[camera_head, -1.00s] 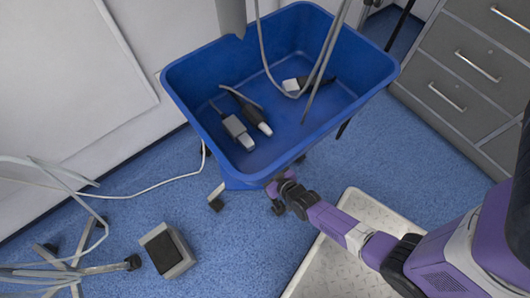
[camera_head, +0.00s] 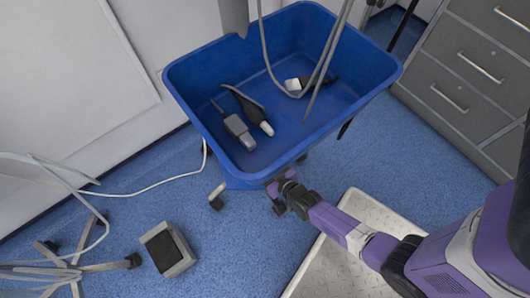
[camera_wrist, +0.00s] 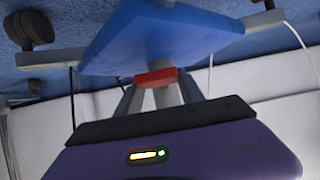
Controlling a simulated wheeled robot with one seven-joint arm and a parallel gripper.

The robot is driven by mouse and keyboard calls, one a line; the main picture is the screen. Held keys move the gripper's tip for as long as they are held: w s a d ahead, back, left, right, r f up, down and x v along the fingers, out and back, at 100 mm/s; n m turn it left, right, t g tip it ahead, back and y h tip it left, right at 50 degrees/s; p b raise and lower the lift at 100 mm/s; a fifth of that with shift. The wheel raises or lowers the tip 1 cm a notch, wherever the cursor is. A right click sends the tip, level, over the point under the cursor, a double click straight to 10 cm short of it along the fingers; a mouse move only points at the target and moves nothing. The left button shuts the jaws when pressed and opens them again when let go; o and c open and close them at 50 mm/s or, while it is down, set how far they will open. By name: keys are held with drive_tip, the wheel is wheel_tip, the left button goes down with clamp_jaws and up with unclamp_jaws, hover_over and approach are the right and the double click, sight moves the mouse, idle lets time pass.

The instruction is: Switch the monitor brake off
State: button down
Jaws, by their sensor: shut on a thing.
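A small red part (camera_wrist: 157,77) shows at the edge of a blue panel (camera_wrist: 150,35) in the wrist view; I take it to be the brake. My gripper's two fingers (camera_wrist: 158,92) are shut on this red part. In the head view my gripper (camera_head: 278,184) is low at the front of the blue bin (camera_head: 226,162), close to the stand's wheels. The red part is too small to make out clearly there. No monitor screen is seen.
The bin holds several cabled devices (camera_head: 239,130). A stand caster (camera_head: 216,203) is left of my gripper; another caster (camera_wrist: 35,30) shows in the wrist view. A grey pedal box (camera_head: 167,248) lies on the floor. Grey drawers (camera_head: 470,70) stand at right.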

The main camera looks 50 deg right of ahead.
drive_tip(key=shift+w+r, duration=0.35)
drive_tip(key=shift+w, duration=0.1)
drive_tip(key=c, duration=0.7)
unclamp_jaws()
drive_tip(key=shift+s+f, duration=0.1)
drive_tip(key=shift+s, duration=0.1)
drive_tip(key=p+v, duration=0.3)
drive_tip(key=v, duration=0.4)
drive_tip(key=shift+s+p, duration=0.3)
drive_tip(key=shift+p, duration=0.05)
